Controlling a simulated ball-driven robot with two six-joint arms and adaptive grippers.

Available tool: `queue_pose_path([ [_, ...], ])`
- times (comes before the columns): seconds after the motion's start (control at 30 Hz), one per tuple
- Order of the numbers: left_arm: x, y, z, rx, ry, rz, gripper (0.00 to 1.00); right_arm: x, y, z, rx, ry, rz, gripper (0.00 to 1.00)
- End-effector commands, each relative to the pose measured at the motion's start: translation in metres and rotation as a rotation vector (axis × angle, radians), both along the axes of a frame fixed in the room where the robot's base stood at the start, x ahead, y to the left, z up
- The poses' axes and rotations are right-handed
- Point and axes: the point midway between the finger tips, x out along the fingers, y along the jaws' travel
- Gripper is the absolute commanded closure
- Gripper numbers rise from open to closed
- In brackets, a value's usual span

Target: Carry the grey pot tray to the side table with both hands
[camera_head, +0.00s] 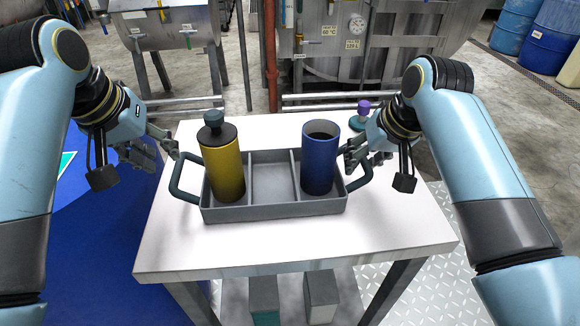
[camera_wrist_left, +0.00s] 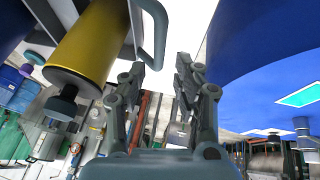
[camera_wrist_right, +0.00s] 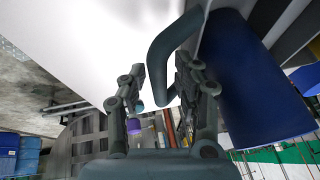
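The grey pot tray (camera_head: 272,212) sits on a white-topped table (camera_head: 300,250). A yellow pot with a dark stopper (camera_head: 225,170) stands in its left compartment and a blue pot (camera_head: 318,165) in its right one; the middle compartment is empty. My left gripper (camera_head: 172,153) is open just behind the tray's left handle (camera_head: 184,180); that handle (camera_wrist_left: 155,28) appears beyond the fingertips in the left wrist view. My right gripper (camera_head: 347,158) is open at the right handle (camera_head: 359,176). In the right wrist view this handle (camera_wrist_right: 162,60) shows between the open fingers; I cannot tell whether they touch.
A large blue surface (camera_head: 100,240) lies left of the table. A purple-topped item (camera_head: 363,108) stands at the table's back right. Grey boxes (camera_head: 320,295) sit beneath. Steel vats (camera_head: 330,50) stand behind. The tabletop in front of the tray is clear.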

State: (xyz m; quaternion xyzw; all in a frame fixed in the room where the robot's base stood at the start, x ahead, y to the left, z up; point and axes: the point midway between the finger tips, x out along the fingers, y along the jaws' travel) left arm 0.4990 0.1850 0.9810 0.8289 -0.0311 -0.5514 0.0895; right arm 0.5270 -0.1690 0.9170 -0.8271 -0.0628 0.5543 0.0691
Motion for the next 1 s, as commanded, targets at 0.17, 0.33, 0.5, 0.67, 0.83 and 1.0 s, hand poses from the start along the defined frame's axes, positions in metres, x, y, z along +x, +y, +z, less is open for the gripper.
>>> queue_pose_path([
  [0.17, -0.012, 0.005, 0.031, 0.001, -0.003, -0.001, 0.69, 0.000, 0.000, 0.000, 0.000, 0.000, 0.000, 0.68],
  [0.33, -0.018, 0.007, 0.043, 0.000, -0.001, -0.001, 0.69, -0.001, 0.000, 0.002, 0.000, -0.001, 0.000, 0.68],
  [0.5, -0.019, 0.008, 0.045, 0.001, 0.001, -0.001, 0.69, -0.008, -0.004, 0.022, 0.000, -0.003, -0.001, 0.68],
  [0.67, -0.019, 0.008, 0.045, 0.001, 0.001, -0.001, 0.69, -0.022, -0.011, 0.055, 0.001, -0.005, -0.001, 0.68],
  [0.83, -0.019, 0.008, 0.044, 0.001, 0.001, -0.001, 0.69, -0.035, -0.018, 0.087, -0.001, -0.004, 0.000, 0.68],
  [1.0, -0.019, 0.008, 0.044, 0.000, 0.001, -0.001, 0.69, -0.043, -0.021, 0.105, 0.000, -0.001, 0.000, 0.68],
])
